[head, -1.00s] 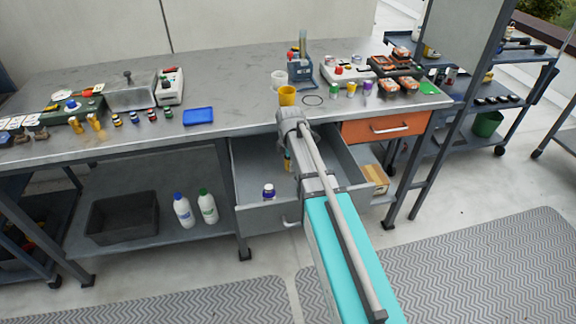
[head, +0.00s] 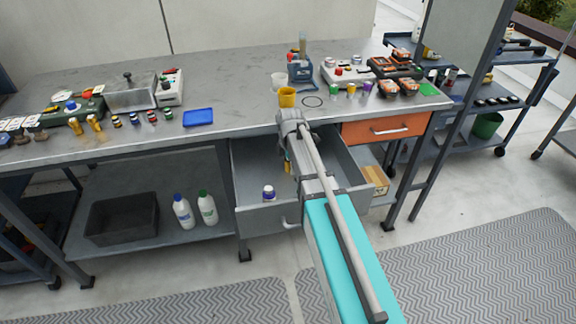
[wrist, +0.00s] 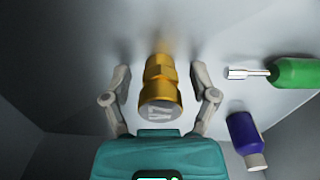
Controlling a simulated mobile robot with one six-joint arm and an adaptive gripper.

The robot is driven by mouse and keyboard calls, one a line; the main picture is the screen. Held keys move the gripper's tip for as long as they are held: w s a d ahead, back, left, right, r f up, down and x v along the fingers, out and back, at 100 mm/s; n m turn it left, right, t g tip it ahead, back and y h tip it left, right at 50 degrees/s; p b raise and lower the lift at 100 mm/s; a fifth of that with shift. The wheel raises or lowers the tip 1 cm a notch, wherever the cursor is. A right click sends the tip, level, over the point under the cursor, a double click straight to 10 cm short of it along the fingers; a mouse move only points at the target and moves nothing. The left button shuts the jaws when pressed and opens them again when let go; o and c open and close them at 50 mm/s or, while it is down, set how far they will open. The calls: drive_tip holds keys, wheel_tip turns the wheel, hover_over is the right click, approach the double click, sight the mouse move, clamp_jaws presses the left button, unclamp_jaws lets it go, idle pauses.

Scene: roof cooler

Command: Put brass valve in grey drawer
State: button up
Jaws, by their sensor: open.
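A brass valve (wrist: 160,85) is inside the open grey drawer (head: 262,213), close below my wrist camera. Its round marked end faces the camera. My gripper (wrist: 159,70) is open, with one finger on each side of the valve and a gap visible on both sides. In the head view my arm hides most of the gripper. Whether the valve rests fully on the drawer floor is hard to tell. Two similar brass pieces (head: 97,124) stand on the bench top at the left.
A purple bottle with a white cap (wrist: 246,139) and a green-handled screwdriver (wrist: 290,73) lie in the drawer near my right finger. The orange drawer (head: 385,129) beside it is shut. A yellow cup (head: 287,98) stands on the bench above the drawer.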

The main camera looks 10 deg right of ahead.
drive_tip(key=shift+r, duration=0.2)
wheel_tip(320, 180, up, 12)
drive_tip(key=p, duration=1.2)
drive_tip(key=shift+f, duration=0.1)
idle(0.5)
drive_tip(key=shift+s+m, duration=0.3)
drive_tip(key=shift+s, duration=0.15)
drive_tip(key=s+m, duration=1.7)
drive_tip(key=m, duration=0.2)
drive_tip(key=shift+s+a, duration=0.15)
drive_tip(key=shift+a, duration=0.3)
